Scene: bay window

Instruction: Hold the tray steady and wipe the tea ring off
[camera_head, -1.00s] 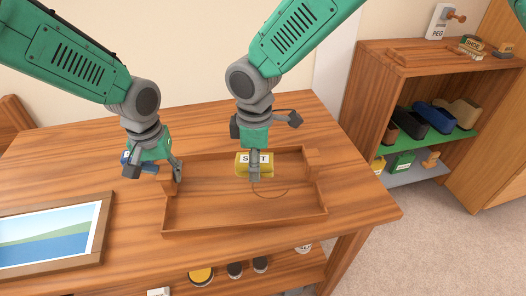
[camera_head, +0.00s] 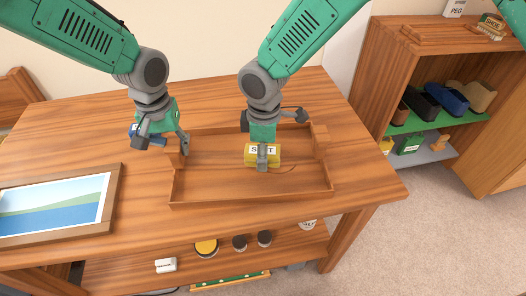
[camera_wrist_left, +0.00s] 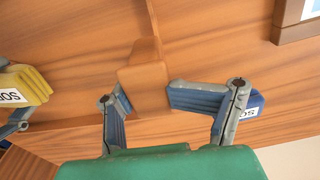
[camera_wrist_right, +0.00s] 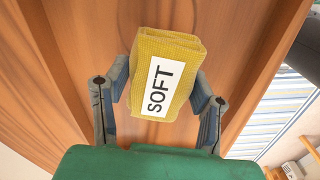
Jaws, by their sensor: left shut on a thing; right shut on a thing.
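The wooden tray (camera_head: 215,190) lies on the table, with a raised handle block at each short end. My left gripper (camera_head: 181,150) is shut on the tray's left handle; the handle (camera_wrist_left: 148,75) shows between its fingers in the left wrist view. My right gripper (camera_head: 263,160) is shut on a folded yellow cloth (camera_head: 250,160) labelled SOFT, low over the tray floor. The cloth also fills the middle of the right wrist view (camera_wrist_right: 180,50). A faint brown arc of the tea ring (camera_head: 290,168) shows at the cloth's front right; the rest is hidden.
A blue, labelled item (camera_head: 153,138) is behind my left gripper, partly hidden. A framed picture (camera_head: 114,190) lies left of the tray. A shelf unit (camera_head: 385,65) stands at the right. Jars, including a yellow-topped one (camera_head: 206,247), stand below the tabletop.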

